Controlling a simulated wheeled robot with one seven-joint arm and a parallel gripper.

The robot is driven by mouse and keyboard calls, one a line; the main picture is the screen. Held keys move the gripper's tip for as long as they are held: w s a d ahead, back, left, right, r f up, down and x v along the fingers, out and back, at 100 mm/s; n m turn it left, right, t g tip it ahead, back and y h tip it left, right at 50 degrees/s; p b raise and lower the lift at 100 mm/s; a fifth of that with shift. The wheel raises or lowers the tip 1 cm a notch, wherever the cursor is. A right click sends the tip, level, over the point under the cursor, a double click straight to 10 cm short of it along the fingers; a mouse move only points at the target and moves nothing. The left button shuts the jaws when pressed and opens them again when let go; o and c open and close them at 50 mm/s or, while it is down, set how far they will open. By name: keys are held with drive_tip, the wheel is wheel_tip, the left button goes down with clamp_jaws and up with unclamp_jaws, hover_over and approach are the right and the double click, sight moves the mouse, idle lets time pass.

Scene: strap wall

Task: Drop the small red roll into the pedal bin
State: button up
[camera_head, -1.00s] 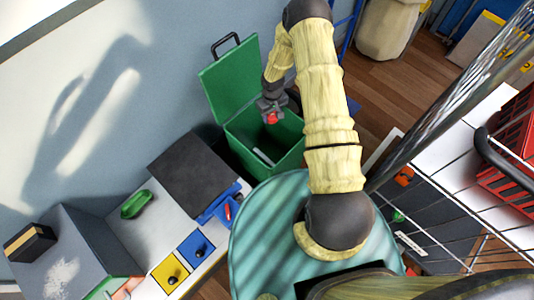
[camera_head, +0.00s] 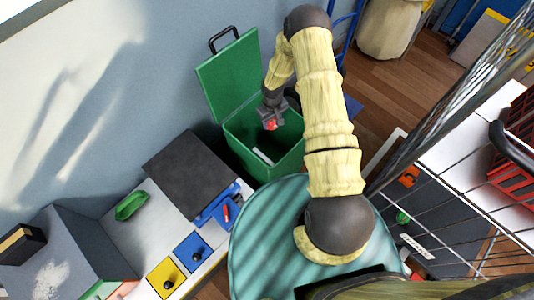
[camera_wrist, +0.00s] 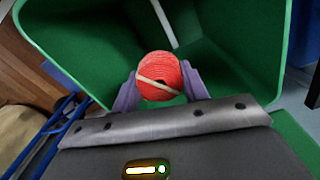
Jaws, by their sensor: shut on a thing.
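The small red roll (camera_wrist: 160,76), with a pale band across it, sits between the two fingers of my gripper (camera_wrist: 160,90) in the wrist view. My gripper is shut on it. In the head view the red roll (camera_head: 270,125) shows at the tip of my gripper (camera_head: 270,118), over the opening of the green pedal bin (camera_head: 270,160). The bin's lid (camera_head: 230,75) stands open against the wall. The wrist view shows the bin's green inner walls (camera_wrist: 90,45) around and below the roll. A pale strip (camera_head: 263,156) shows inside the bin.
A low bench to the left holds a dark box (camera_head: 190,173), a green object (camera_head: 131,205), and blue (camera_head: 194,250) and yellow (camera_head: 166,277) panels. A wire rack with a red crate (camera_head: 515,150) stands at the right. Wooden floor shows beyond the bin.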

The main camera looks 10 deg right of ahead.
drive_tip(key=o, duration=1.1)
drive_tip(key=shift+c, duration=0.2)
wheel_tip(320, 180, up, 18)
drive_tip(key=p, duration=0.2)
drive_tip(key=shift+f, duration=0.25)
drive_tip(key=s+r+m+t, duration=0.3)
drive_tip(key=s+r+m, duration=0.1)
drive_tip(key=s+r, duration=1.65)
wheel_tip(320, 180, up, 20)
drive_tip(key=w+p, duration=0.1)
drive_tip(key=p, duration=1.7)
drive_tip(key=shift+f, duration=0.2)
